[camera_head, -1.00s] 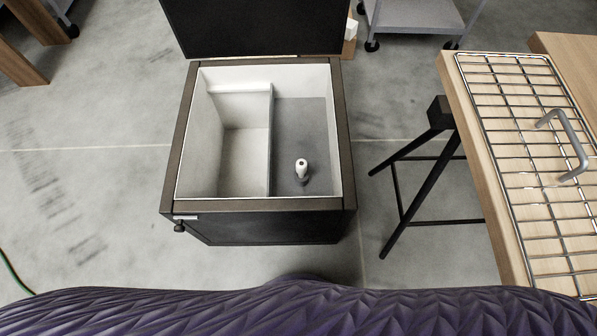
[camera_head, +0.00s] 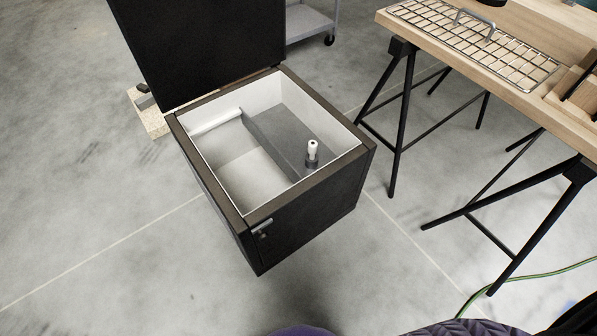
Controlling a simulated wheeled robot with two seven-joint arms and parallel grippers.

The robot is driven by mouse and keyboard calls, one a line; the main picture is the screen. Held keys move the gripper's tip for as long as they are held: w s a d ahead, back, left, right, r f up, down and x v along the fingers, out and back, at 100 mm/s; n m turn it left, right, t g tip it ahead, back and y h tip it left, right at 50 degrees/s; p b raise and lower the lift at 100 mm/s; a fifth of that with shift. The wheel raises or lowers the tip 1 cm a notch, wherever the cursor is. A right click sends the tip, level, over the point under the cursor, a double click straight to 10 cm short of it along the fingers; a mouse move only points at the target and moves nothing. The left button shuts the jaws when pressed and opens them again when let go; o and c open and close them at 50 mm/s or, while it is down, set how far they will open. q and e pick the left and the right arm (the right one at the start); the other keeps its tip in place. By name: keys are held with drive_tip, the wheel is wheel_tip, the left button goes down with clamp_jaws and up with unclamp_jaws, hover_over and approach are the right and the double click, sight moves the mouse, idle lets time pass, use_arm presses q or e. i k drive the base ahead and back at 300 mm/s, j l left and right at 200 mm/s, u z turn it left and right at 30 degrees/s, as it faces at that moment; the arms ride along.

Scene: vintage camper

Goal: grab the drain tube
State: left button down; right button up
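The drain tube (camera_head: 312,149) looks like a short white upright piece with a dark lower part. It stands on the grey raised section inside an open dark box (camera_head: 308,222) with a white lining. The box's black lid (camera_head: 200,45) stands open at the back. Neither of my grippers shows in the head view, so I cannot see whether they are open or shut. Nothing is touching the tube.
A wooden table (camera_head: 480,68) on black trestle legs stands at the right, with a wire rack (camera_head: 470,40) on it. A grey cart (camera_head: 309,22) is behind. A green cable (camera_head: 540,275) lies at lower right. The floor at left is clear.

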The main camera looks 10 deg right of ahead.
sight(312, 148)
drive_tip(key=j+z, duration=0.3)
drive_tip(key=j, duration=0.65)
drive_tip(key=j+z, duration=0.35)
drive_tip(key=j, duration=0.55)
drive_tip(key=i+j+z, duration=0.15)
drive_tip(key=j, duration=0.2)
drive_tip(key=i+j+z, duration=0.15)
drive_tip(key=j, duration=0.2)
drive_tip(key=i+j+z, duration=0.1)
drive_tip(key=i+j, duration=0.15)
drive_tip(key=j, duration=0.15)
drive_tip(key=i+j+z, duration=0.15)
drive_tip(key=j, duration=0.2)
drive_tip(key=i+j+z, duration=0.2)
drive_tip(key=i+j, duration=0.05)
drive_tip(key=j, duration=0.05)
